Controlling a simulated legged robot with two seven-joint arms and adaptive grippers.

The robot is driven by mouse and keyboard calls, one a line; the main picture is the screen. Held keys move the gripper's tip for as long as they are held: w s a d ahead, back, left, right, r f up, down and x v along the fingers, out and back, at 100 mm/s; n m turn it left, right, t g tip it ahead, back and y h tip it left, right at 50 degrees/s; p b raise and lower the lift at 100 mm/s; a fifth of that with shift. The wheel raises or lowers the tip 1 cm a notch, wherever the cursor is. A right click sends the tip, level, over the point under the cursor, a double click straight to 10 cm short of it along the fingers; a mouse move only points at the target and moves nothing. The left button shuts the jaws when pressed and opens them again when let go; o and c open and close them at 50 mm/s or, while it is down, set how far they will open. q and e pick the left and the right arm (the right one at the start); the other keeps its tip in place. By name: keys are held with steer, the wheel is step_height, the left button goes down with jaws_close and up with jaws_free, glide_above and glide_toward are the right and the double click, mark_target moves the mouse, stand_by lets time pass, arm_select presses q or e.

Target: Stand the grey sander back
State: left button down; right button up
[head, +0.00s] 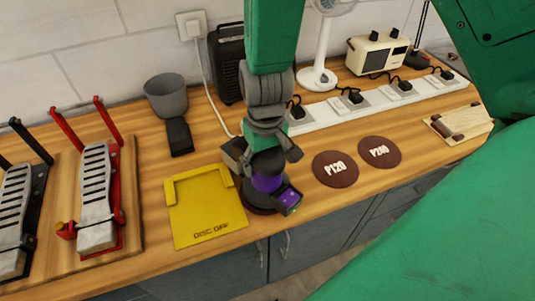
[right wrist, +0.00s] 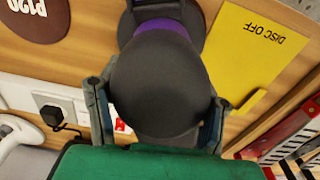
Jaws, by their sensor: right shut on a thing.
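The sander (head: 268,183) is dark grey with a purple band and a dark box at its front end. It is upright at the bench's front edge, right of the yellow DISC OFF plate (head: 207,222). A dark brown disc shows under it; I cannot tell whether it is fixed to the sander. My right gripper (head: 266,150) comes down from above and is shut on the sander's top. In the right wrist view the sander's round dark top (right wrist: 155,85) sits between the fingers of my right gripper (right wrist: 157,98). My left gripper is not in view.
Brown discs marked P120 (head: 335,169) and P240 (head: 379,152) lie to the right. A grey cup-shaped holder (head: 166,98) stands behind the plate. Clamp-like pedals (head: 97,190) stand at left. A white socket strip (head: 375,101), fan (head: 317,78) and radio (head: 377,54) line the back.

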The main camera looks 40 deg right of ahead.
steer(key=shift+r, duration=0.1)
steer(key=shift+s+d+f, duration=0.1)
steer(key=shift+d+f, duration=0.3)
steer(key=shift+d, duration=0.3)
steer(key=shift+d+f, duration=0.1)
steer(key=shift+d, duration=0.05)
steer(key=shift+s+f, duration=0.1)
steer(key=shift+s, duration=0.05)
steer(key=shift+s+a+f, duration=0.1)
steer(key=shift+a+f, duration=0.05)
steer(key=shift+a, duration=0.2)
steer(key=o, duration=1.4)
steer(key=shift+s+a, duration=0.1)
steer(key=shift+o, duration=1.4)
steer(key=shift+f, duration=0.15)
steer(key=shift+w+d, duration=0.2)
steer(key=shift+w, duration=0.25)
steer(key=shift+s+d+r, duration=0.1)
steer(key=shift+r, duration=0.2)
steer(key=r, duration=1.2)
steer(key=shift+s+a+r, duration=0.1)
steer(key=shift+s+a, duration=0.05)
steer(key=shift+a, duration=0.1)
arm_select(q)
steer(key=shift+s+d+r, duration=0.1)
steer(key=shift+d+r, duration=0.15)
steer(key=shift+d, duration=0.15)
arm_select(e)
steer(key=shift+d+r, duration=0.15)
steer(key=shift+r, duration=0.2)
